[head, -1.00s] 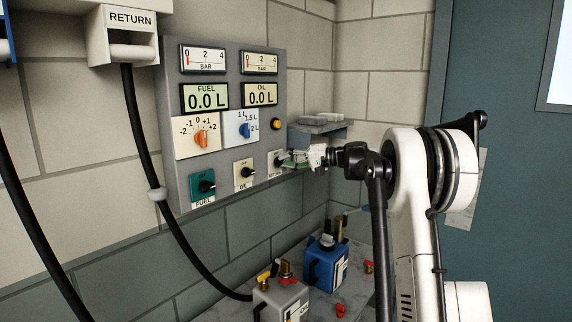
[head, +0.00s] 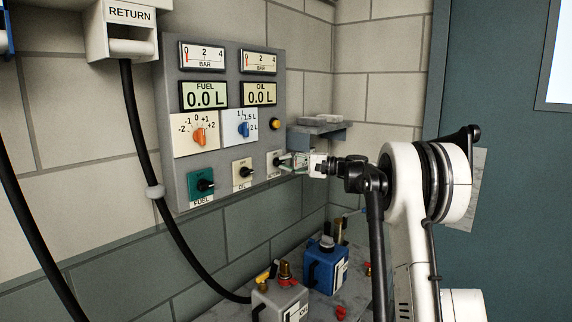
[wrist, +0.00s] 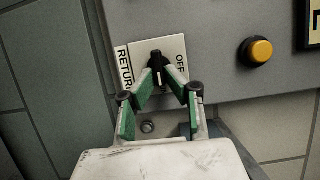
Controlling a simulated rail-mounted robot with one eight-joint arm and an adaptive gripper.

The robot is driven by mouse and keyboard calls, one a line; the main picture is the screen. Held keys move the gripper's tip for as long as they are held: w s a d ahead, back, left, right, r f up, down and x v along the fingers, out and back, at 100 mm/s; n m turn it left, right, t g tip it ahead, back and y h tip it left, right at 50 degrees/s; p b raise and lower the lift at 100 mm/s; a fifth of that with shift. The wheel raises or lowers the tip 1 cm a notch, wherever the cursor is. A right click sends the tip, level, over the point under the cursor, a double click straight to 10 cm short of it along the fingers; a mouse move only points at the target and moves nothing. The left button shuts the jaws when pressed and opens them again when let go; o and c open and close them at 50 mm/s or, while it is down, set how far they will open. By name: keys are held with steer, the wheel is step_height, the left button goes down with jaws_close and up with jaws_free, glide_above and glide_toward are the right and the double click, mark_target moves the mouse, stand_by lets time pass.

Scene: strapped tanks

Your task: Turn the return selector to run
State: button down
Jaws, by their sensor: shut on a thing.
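The return selector (head: 276,160) is a black knob on a pale plate at the lower right of the grey panel. In the wrist view the selector knob (wrist: 157,62) stands between the words RETURN and OFF, which read sideways. A pale mark shows on its lower part; the knob's exact setting is hard to tell. My gripper (head: 288,161) reaches it from the right. In the wrist view the green-padded fingers of my gripper (wrist: 158,78) are closed in on both sides of the knob, their tips partly covering its lower end.
The panel (head: 222,150) also carries a fuel selector (head: 205,186), an oil selector (head: 243,171) and an amber button (head: 275,125). A small shelf (head: 318,131) juts out just above my gripper. A blue tank (head: 325,264) and a grey oil tank (head: 280,302) stand below.

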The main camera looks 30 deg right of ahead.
steer(key=c, duration=1.8)
jaws_free()
steer(key=v, duration=1.2)
